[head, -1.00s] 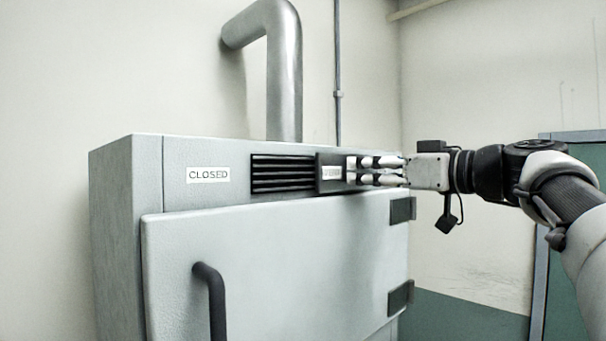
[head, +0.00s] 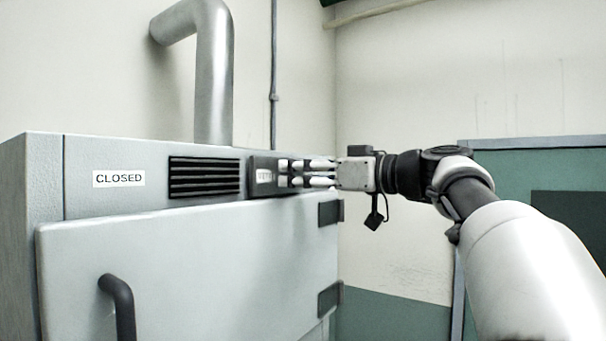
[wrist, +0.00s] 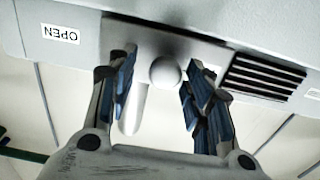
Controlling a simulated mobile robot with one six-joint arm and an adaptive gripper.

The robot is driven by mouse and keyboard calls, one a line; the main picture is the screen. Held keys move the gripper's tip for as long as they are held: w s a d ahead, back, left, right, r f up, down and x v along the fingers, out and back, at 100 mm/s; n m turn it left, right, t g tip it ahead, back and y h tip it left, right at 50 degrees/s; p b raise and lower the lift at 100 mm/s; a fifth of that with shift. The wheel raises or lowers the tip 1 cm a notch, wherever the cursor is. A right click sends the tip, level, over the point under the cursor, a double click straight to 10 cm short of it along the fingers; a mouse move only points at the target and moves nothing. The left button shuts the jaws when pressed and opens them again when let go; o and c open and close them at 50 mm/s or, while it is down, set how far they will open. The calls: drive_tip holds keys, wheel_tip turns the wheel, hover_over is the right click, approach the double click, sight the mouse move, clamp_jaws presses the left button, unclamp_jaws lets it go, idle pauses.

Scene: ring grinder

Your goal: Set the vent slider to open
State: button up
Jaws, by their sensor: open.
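The vent slider is a dark plate (head: 262,176) on the upper front of the grey cabinet, to the right of the black slatted grille (head: 205,177). In the wrist view the plate (wrist: 205,50) bears a pale round knob (wrist: 165,73). The grille (wrist: 265,76) is uncovered. An upside-down OPEN label (wrist: 61,34) is beside the plate, on the side away from the grille. A CLOSED label (head: 119,178) is at the grille's far side. My gripper (head: 288,173) is open at the plate, its fingers (wrist: 158,82) on either side of the knob. Contact cannot be told.
The cabinet door (head: 200,255) with its dark handle (head: 120,300) is below the slider. A metal duct (head: 213,90) rises behind the cabinet. A green panel (head: 525,170) stands at the right. Free room lies between it and the cabinet.

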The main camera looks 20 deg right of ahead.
drive_tip(key=v, duration=1.2)
idle(0.3)
